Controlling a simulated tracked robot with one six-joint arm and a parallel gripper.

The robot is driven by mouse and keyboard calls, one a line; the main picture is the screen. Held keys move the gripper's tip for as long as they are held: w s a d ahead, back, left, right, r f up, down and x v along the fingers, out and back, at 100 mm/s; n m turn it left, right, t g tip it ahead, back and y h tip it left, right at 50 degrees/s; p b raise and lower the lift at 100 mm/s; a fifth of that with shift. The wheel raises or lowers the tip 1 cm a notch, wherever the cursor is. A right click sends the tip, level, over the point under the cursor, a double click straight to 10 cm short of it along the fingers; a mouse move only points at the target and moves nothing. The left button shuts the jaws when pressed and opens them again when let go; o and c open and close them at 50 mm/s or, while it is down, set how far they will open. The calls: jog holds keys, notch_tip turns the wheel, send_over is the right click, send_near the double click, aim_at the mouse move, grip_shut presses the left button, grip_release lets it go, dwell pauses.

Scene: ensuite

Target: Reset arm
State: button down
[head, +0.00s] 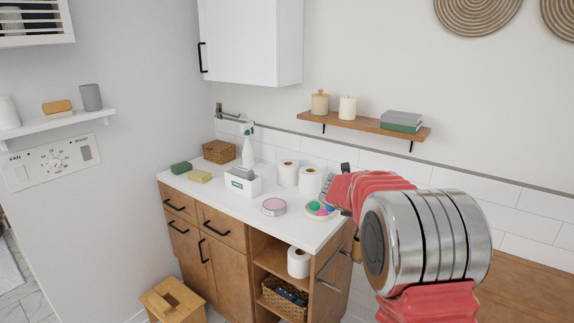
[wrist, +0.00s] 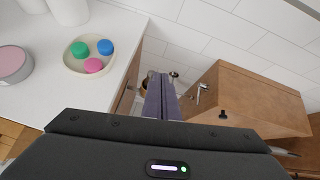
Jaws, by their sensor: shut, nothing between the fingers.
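My arm (head: 375,192), with red sleeves and a large silver joint, reaches in from the right in the head view. My gripper (wrist: 161,78) shows in the wrist view with its two fingers together and nothing between them. It points down past the right end of the white counter (wrist: 115,65), over the gap beside a wooden cabinet (wrist: 245,100).
Near the counter's right end are a shallow dish (head: 308,213) with coloured pieces, a pink-topped tin (head: 273,206) and toilet rolls (head: 310,180). A white box (head: 243,187) and spray bottle (head: 248,145) stand further left. A wooden shelf (head: 365,125) is above. A stool (head: 172,302) stands below.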

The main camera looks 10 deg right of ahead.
jog(key=s+a+f+m+g+y, duration=0.1)
jog(key=s+f+m+g, duration=0.15)
jog(key=s+m, duration=0.5)
jog(key=s+a+f+m+g, duration=0.2)
jog(key=s+f+m, duration=0.1)
jog(key=s+m, duration=0.45)
jog(key=s+a+r+m+y, duration=0.2)
jog(key=s+a+m, duration=0.3)
jog(key=s, duration=0.5)
jog(key=s+a+r+m+t+y, duration=0.1)
jog(key=s+a+r+m, duration=0.3)
jog(key=s, duration=0.7)
jog(key=s+a+r+m+t+y, duration=0.1)
jog(key=s+a+m, duration=0.4)
jog(key=s, duration=0.6)
jog(key=shift+s+a+r+m+y, duration=0.15)
jog(key=shift+a+r+m+y, duration=0.15)
jog(key=shift+r+y, duration=0.7)
